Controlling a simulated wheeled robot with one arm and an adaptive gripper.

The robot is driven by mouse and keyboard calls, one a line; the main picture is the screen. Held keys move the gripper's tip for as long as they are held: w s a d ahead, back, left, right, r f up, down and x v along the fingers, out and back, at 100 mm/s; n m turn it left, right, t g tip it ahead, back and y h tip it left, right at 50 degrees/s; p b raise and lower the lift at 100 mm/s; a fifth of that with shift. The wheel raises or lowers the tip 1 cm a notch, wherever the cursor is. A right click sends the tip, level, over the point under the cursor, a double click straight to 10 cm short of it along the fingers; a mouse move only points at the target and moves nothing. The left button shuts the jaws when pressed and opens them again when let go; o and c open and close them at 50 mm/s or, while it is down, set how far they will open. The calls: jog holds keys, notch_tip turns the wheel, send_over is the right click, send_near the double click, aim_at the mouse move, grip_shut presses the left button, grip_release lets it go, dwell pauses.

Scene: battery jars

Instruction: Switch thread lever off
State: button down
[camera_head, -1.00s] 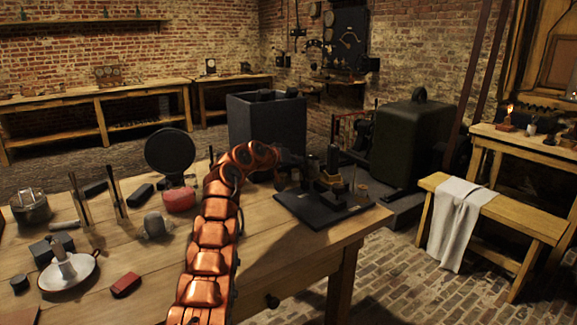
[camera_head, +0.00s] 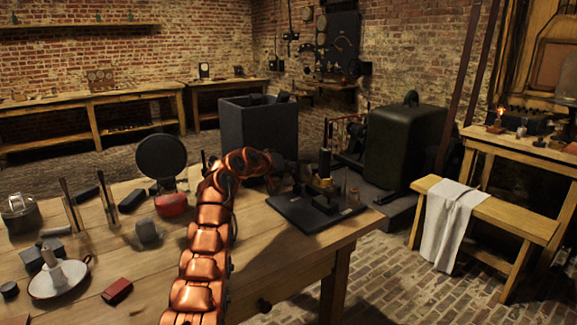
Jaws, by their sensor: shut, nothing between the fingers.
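A small apparatus (camera_head: 322,181) with a dark upright cylinder and brass parts stands on a black baseboard (camera_head: 309,217) at the table's right end. I cannot make out which part is the thread lever. My copper-coloured arm reaches up over the table and bends right. My dark gripper (camera_head: 288,178) is at its end, just left of the apparatus, shut and empty. Its fingertips are small and dark against the dark background, so I cannot tell whether they touch the apparatus.
The wooden table (camera_head: 165,262) also carries a candle holder (camera_head: 58,277), a red block (camera_head: 117,291), a round black disc on a stand (camera_head: 161,157) and several small items left of my arm. A large grey tank (camera_head: 258,127) stands behind. A bench with a cloth (camera_head: 450,219) is at right.

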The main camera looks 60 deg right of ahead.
jog(key=shift+s+d+f, duration=0.15)
jog(key=shift+s, duration=0.05)
notch_tip(320, 180, up, 3)
jog(key=w+d+p, duration=0.2)
jog(key=p, duration=0.4)
jog(key=b+v, duration=0.2)
jog(key=v, duration=0.8)
jog(key=shift+f, duration=0.25)
jog(key=shift+w, duration=0.1)
